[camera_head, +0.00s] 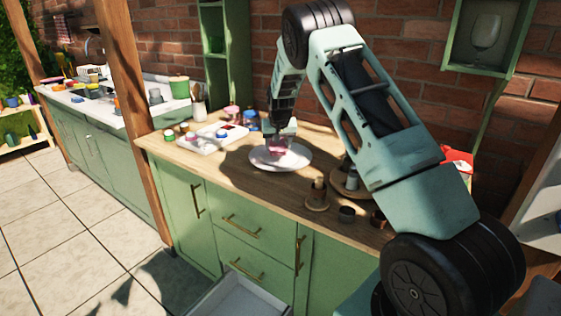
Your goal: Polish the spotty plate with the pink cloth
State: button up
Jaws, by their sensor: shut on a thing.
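A white plate (262,161) lies flat on the wooden worktop. My gripper (279,146) points down over the plate, shut on a pink cloth (287,151). The cloth is at or just above the plate's upper surface; I cannot tell if it touches. The gripper and cloth hide part of the plate, and any spots on it are too small to make out.
A white tray (205,141) with small items and several jars stands left of the plate. Small dark pots (346,214) and a wooden dish (317,203) stand to the right. An open drawer (243,297) juts out below. A wooden post (135,110) rises at the left.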

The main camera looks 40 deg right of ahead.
jog(key=shift+f+b, duration=0.95)
jog(key=shift+f, duration=0.95)
jog(key=o, duration=0.9)
jog(key=b+v, duration=0.1)
jog(key=v, duration=1.6)
jog(key=shift+r, duration=0.3)
